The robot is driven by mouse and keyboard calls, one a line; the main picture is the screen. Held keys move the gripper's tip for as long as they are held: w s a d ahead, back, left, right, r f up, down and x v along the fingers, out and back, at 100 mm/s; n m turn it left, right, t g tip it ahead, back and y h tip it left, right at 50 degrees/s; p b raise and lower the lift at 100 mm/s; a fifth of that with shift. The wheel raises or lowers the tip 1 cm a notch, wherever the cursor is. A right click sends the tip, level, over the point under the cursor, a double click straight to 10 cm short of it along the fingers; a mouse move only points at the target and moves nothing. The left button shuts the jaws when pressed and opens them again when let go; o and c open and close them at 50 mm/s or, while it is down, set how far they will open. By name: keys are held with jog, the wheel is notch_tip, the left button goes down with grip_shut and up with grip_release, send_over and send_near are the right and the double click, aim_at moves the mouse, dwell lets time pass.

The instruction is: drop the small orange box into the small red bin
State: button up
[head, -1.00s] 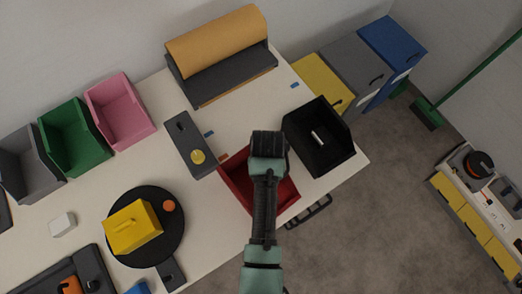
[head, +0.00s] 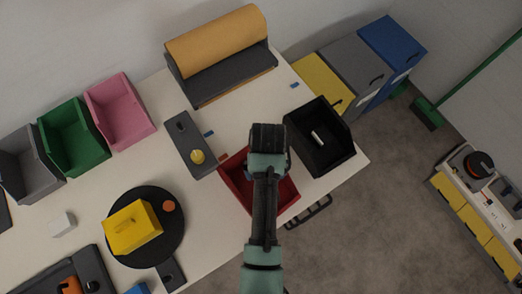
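The small red bin (head: 234,183) stands on the white table right of centre, open at the top. My arm passes over it and hides much of its inside. My gripper (head: 267,136) is above the bin's far side, seen from behind and above. Its fingers are hidden, so I cannot tell whether it is open or shut, or whether it holds anything. I cannot make out a small orange box for sure. An orange item (head: 70,285) lies in a dark tray at the bottom left, partly cut off.
A black bin (head: 343,160) stands right beside the red bin. A dark turntable (head: 122,200) bears a yellow box (head: 132,227) and an orange round piece (head: 169,206). Pink (head: 121,112), green (head: 75,138) and grey bins line the back left. A paper roll (head: 215,43) stands behind.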

notch_tip(320, 180, up, 10)
dwell(0.3)
jog(key=shift+r, duration=0.1)
dwell(0.3)
jog(key=w+r+t, duration=0.8)
jog(key=w+r, duration=0.5)
jog(key=w+r+t+b, duration=0.1)
jog(key=w+r+t, duration=0.25)
jog(key=r, duration=0.55)
jog(key=w+r+t, duration=0.2)
jog(key=r+t, duration=0.2)
jog(key=r, duration=0.5)
jog(key=s+r+t, duration=0.4)
jog(key=s+r, duration=0.1)
jog(key=r, duration=0.5)
jog(key=s+r+t, duration=0.4)
jog(key=r, duration=0.6)
jog(key=s+r+m+t+b, duration=0.1)
jog(key=s+r+t, duration=0.3)
jog(key=r, duration=0.5)
jog(key=shift+s+r, duration=0.4)
jog(key=shift+s, duration=0.4)
